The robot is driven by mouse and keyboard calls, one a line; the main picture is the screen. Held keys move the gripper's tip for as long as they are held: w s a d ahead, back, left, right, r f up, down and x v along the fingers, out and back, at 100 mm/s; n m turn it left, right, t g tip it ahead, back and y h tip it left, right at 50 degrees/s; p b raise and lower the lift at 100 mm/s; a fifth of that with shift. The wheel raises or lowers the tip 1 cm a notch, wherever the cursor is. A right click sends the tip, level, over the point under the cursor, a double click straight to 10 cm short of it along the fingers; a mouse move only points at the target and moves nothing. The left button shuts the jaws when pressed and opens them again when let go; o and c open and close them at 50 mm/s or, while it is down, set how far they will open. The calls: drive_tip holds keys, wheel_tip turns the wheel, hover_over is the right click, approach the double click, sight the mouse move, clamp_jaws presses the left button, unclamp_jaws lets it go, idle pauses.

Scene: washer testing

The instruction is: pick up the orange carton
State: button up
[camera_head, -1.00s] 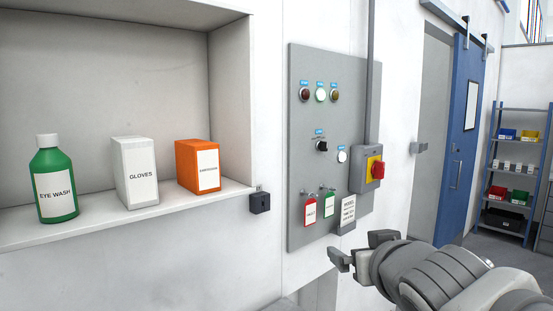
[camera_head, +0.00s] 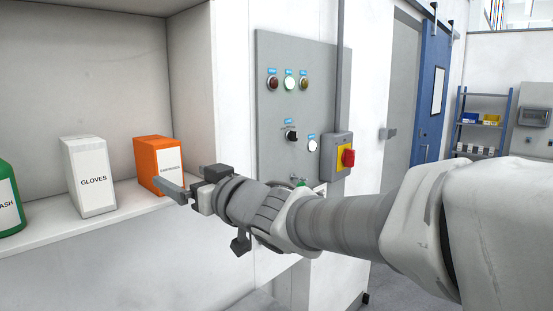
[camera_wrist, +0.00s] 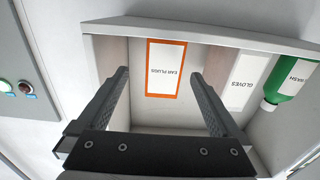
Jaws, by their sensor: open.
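The orange carton (camera_head: 154,155) stands upright at the right end of the shelf niche in the head view, with a white label on its front. My gripper (camera_head: 180,182) is just in front of it to the lower right, its fingers overlapping the carton's lower right part in the picture. In the wrist view the orange carton (camera_wrist: 166,68) appears upside down with an "EAR PLUGS" label, between and beyond the two finger lines. My gripper (camera_wrist: 164,82) is open and empty there, and a gap to the carton seems to remain.
A white gloves box (camera_head: 90,176) stands to the left of the carton, and a green eye wash bottle (camera_head: 8,200) is farther left. The niche's right wall (camera_head: 192,90) is close to the carton. A grey control panel (camera_head: 300,120) with a red knob (camera_head: 348,158) is to the right.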

sight(174, 172)
drive_tip(key=x, duration=0.5)
drive_tip(key=shift+w+a, duration=0.15)
drive_tip(key=shift+a, duration=0.05)
drive_tip(key=x, duration=0.4)
drive_tip(key=shift+s+a+r+p, duration=0.1)
drive_tip(key=shift+s+a+p, duration=0.1)
drive_tip(key=shift+s+p, duration=0.15)
drive_tip(key=shift+w+a, duration=0.5)
drive_tip(key=c, duration=1.4)
drive_tip(key=shift+c, duration=0.3)
drive_tip(key=shift+r, duration=0.1)
